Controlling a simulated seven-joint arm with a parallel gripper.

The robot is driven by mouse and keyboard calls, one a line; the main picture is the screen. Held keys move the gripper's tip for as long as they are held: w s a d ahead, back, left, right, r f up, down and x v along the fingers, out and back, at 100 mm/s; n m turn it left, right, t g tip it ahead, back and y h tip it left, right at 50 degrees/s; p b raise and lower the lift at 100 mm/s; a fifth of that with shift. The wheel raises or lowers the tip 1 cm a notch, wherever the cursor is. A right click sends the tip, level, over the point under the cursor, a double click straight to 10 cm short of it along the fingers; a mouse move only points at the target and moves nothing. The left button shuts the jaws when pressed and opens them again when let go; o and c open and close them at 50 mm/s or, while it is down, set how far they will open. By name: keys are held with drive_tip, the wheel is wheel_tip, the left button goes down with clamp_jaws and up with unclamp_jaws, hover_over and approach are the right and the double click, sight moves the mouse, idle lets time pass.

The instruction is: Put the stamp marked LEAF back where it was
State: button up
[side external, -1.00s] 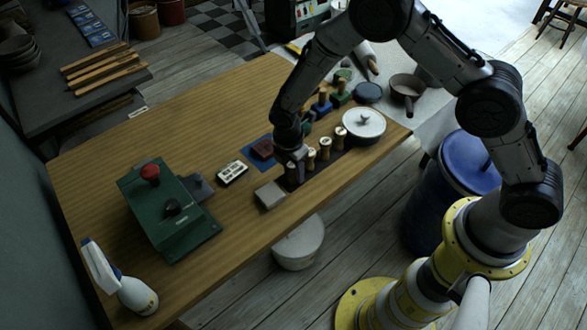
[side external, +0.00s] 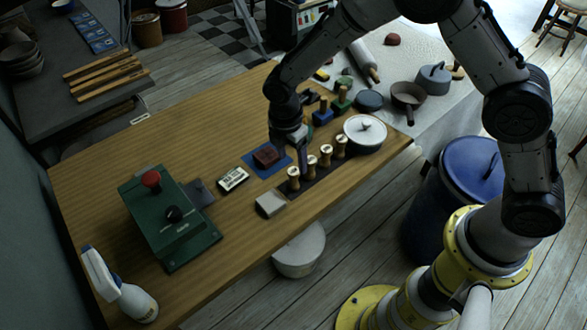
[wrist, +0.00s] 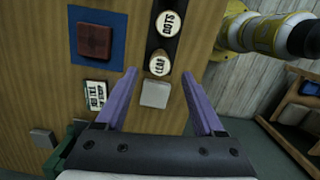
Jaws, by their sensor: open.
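The LEAF stamp (wrist: 159,63) stands upright with its lettered top facing up, at the end of the dark strip (wrist: 166,46) nearest the grey block. In the side view it is the nearest stamp (side external: 294,179) of the row. The DOTS stamp (wrist: 168,23) stands beside it. My gripper (wrist: 159,72) is open and empty, its purple fingers apart to either side of the LEAF stamp in the wrist view. In the side view my gripper (side external: 290,160) hangs just above that end of the row.
A grey block (side external: 270,204) lies close by the row. A red-brown slab (side external: 267,156) sits on a blue mat. A small lettered plate (side external: 233,179), a green press (side external: 165,225) and a lidded pot (side external: 364,132) also stand on the table. The table's front edge is near.

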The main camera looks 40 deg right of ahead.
sight(291, 173)
drive_tip(key=shift+a+r, duration=0.15)
drive_tip(key=shift+r, duration=1.65)
drive_tip(key=s+d+r+m+t, duration=0.1)
drive_tip(key=s+d+r+m, duration=0.25)
drive_tip(key=r, duration=0.25)
drive_tip(key=s+d+r+m+t+y, duration=0.1)
drive_tip(key=s+d+r+m, duration=0.25)
drive_tip(key=r, duration=0.25)
drive_tip(key=s+d+r+m+t, duration=0.1)
drive_tip(key=s+d+r+m, duration=0.15)
drive_tip(key=s+r, duration=0.2)
drive_tip(key=s+d+r+m+t, duration=0.1)
drive_tip(key=s+d+m, duration=0.1)
drive_tip(key=s+m, duration=0.3)
drive_tip(key=s+d+r+m+t, duration=0.1)
drive_tip(key=s+m, duration=0.3)
drive_tip(key=s, duration=0.6)
drive_tip(key=shift+d+r+m, duration=0.35)
drive_tip(key=shift+d+r, duration=0.25)
drive_tip(key=shift+r, duration=0.1)
